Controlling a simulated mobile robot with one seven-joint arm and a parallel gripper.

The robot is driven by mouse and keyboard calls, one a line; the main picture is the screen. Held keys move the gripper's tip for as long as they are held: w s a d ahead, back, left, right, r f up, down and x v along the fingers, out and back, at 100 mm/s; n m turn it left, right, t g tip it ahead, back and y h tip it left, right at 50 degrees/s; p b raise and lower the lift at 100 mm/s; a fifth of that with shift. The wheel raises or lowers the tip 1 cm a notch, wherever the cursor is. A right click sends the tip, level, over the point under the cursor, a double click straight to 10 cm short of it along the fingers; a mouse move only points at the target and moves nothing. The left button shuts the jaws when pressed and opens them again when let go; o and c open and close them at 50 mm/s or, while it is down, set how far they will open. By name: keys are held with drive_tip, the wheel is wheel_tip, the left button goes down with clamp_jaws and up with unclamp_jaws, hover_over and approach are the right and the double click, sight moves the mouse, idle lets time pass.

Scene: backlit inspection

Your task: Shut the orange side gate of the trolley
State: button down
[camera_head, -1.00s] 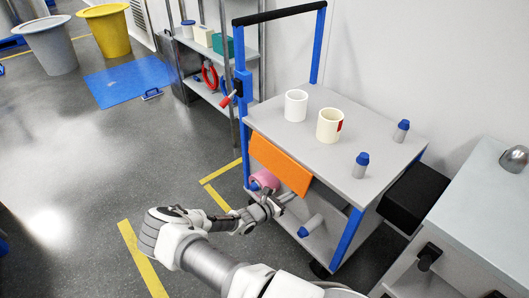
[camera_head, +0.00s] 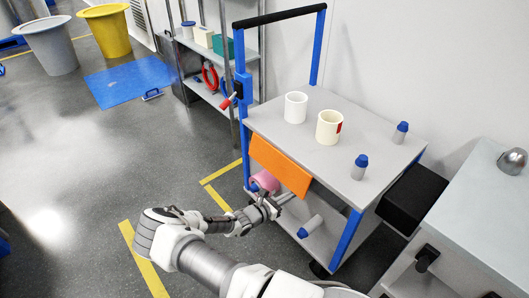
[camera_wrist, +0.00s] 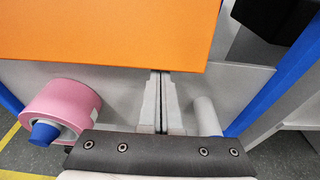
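The orange side gate (camera_head: 279,166) hangs along the near long side of the trolley (camera_head: 335,170), just below its top deck, slanting outward. In the wrist view the gate (camera_wrist: 105,32) fills the upper left as a flat panel. My gripper (camera_head: 284,199) is at the trolley's side, below the gate's lower edge. In the wrist view my gripper's fingers (camera_wrist: 161,76) are together with only a thin gap and nothing seen between them. Their tips reach the gate's lower edge; whether they touch it I cannot tell.
The trolley top carries a white mug (camera_head: 296,107), a cream mug (camera_head: 329,127) and two blue-capped bottles (camera_head: 360,167). A pink roll (camera_wrist: 62,106) and a grey cylinder (camera_wrist: 207,117) are on the lower shelf. A grey bench (camera_head: 470,215) stands right.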

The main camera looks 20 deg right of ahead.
drive_tip(key=shift+a+r, duration=0.1)
idle(0.3)
drive_tip(key=shift+s+a+r+p, duration=0.25)
drive_tip(key=shift+a+r+p, duration=0.3)
drive_tip(key=shift+a+r, duration=0.1)
drive_tip(key=s+a+f+b, duration=0.1)
drive_tip(key=s+a+f, duration=0.1)
drive_tip(key=a, duration=0.7)
drive_tip(key=shift+s+a+f, duration=0.15)
drive_tip(key=shift+s+a, duration=0.1)
drive_tip(key=shift+s, duration=0.5)
